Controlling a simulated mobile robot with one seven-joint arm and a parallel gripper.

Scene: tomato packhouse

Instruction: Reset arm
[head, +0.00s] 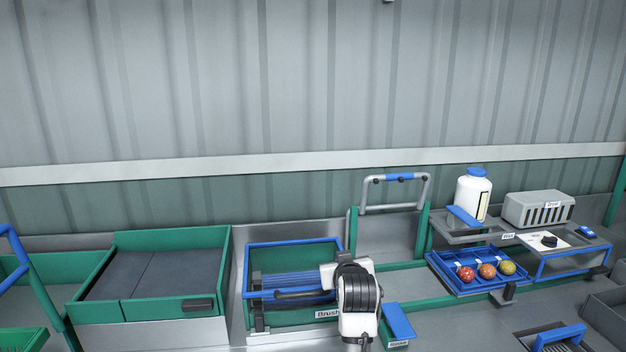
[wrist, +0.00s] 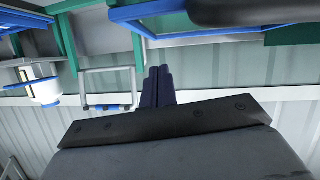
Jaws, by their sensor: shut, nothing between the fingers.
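My gripper (wrist: 158,86) shows in the wrist view as two dark blue fingers side by side, pressed together with nothing between them. The wrist picture is upside down, with the wall behind the fingers. In the head view my white and black arm (head: 357,290) rises at the bottom centre, in front of the right part of the brush unit (head: 292,245). I cannot make out the fingers in the head view.
A green bin (head: 170,238) stands left of the brush unit. To the right are a blue tray (head: 446,277) with three tomatoes, a white bottle (head: 474,190) with a blue cap and a grey vented box (head: 538,208). A metal frame handle (head: 427,190) stands behind my arm.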

